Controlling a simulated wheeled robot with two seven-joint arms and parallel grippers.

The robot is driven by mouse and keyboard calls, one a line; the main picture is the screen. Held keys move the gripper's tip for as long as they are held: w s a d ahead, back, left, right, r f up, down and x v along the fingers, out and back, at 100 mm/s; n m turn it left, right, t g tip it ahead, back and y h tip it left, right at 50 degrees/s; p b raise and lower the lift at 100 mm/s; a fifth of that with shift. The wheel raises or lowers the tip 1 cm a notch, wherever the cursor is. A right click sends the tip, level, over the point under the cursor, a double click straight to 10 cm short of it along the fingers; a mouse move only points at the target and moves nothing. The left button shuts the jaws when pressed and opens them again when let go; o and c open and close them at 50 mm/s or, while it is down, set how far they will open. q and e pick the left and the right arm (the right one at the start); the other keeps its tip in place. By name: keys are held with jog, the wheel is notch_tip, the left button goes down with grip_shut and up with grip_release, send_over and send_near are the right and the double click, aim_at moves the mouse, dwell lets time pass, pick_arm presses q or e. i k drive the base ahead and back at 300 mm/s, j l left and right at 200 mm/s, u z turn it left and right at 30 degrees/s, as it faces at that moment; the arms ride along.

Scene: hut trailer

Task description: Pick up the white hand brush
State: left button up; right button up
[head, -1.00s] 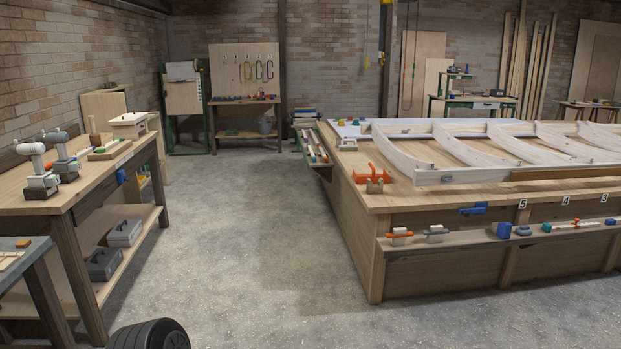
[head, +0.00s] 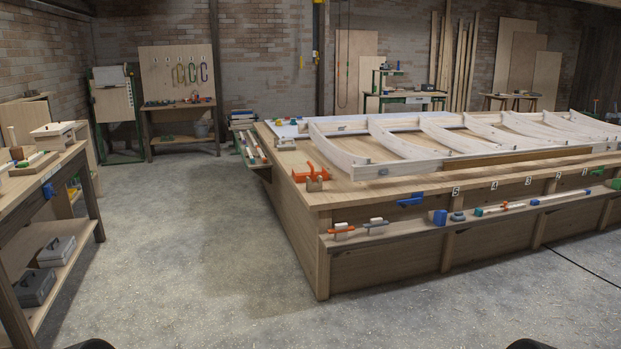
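I cannot make out the white hand brush for certain. On the front ledge of the big workbench lie two small pale blocks, one with an orange part (head: 342,231) and one with a grey part (head: 376,226). They are too small to tell what they are. A long pale item (head: 560,196) with blue ends lies further right on the same ledge. Neither of my grippers is in view.
The big workbench (head: 310,240) bears a white ribbed frame (head: 400,168) and an orange tool (head: 313,174). A side bench (head: 40,187) with grey toolboxes (head: 36,286) on its shelf stands at left. The concrete floor (head: 190,250) between them is clear.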

aim_at(291, 146)
jog(key=i+j+u, duration=0.1)
jog(key=i+u, duration=0.4)
jog(key=i, duration=2.3)
jog(key=i+z, duration=0.25)
jog(key=i, duration=0.25)
jog(key=i+j+z, duration=0.25)
jog(key=i, duration=0.25)
jog(key=i+j+z, duration=0.2)
jog(key=i, duration=0.3)
jog(key=i+j+z, duration=0.25)
jog(key=i+j, duration=0.15)
jog(key=i+j+z, duration=0.5)
jog(key=i+j, duration=0.1)
